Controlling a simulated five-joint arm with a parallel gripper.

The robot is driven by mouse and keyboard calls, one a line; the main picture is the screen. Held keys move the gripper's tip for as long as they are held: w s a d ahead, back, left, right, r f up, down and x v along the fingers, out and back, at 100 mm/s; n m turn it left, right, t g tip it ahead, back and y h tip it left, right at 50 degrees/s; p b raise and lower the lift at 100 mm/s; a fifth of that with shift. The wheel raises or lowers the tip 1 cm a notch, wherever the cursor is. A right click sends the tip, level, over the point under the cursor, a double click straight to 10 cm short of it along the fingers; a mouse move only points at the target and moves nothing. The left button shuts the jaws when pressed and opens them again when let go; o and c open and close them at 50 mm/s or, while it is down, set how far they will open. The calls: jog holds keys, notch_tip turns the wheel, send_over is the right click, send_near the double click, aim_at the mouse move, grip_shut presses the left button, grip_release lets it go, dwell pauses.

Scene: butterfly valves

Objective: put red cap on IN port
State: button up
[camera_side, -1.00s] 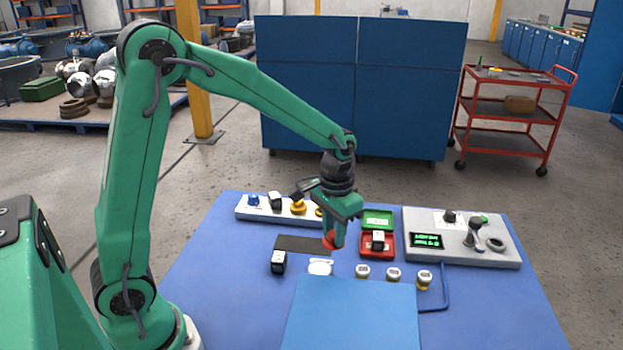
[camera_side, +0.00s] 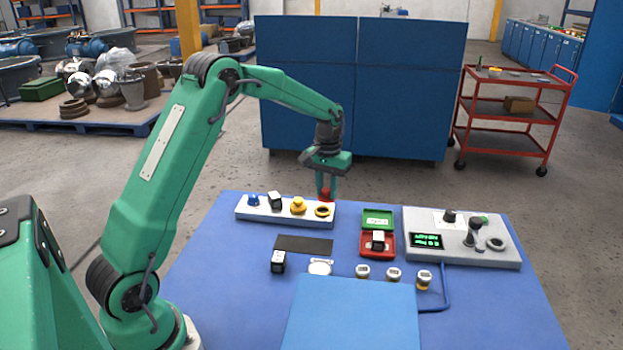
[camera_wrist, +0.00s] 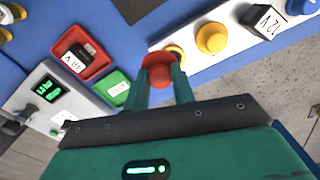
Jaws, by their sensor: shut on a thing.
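My gripper (camera_side: 325,190) is shut on the red cap (camera_side: 326,194), which also shows between the fingers in the wrist view (camera_wrist: 158,72). The cap is held just above the right end of the white strip (camera_side: 262,213). On that end is a yellow ring with a dark middle (camera_side: 323,211), just below the cap in the side view. In the wrist view the cap partly hides this ring (camera_wrist: 176,51). I can read no IN label, so I cannot tell which fitting is the IN port.
The strip also bears a yellow knob (camera_side: 298,205), a black-and-white block (camera_side: 275,200) and a blue knob (camera_side: 254,200). A green-and-red box (camera_side: 377,219) and a grey console (camera_side: 420,258) stand to the right. Small parts and a blue panel (camera_side: 350,315) lie nearer.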

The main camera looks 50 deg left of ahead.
jog(key=shift+w+a+f+n, duration=0.15)
jog(key=shift+w+a, duration=0.05)
jog(key=shift+a, duration=0.45)
jog(key=shift+w+a+f+n, duration=0.1)
jog(key=shift+w+a+n, duration=0.05)
jog(key=shift+a, duration=0.45)
jog(key=shift+f, duration=0.1)
jog(key=shift+f, duration=2.1)
jog(key=shift+f, duration=0.15)
jog(key=o, duration=1.5)
jog(key=shift+r, duration=2.5)
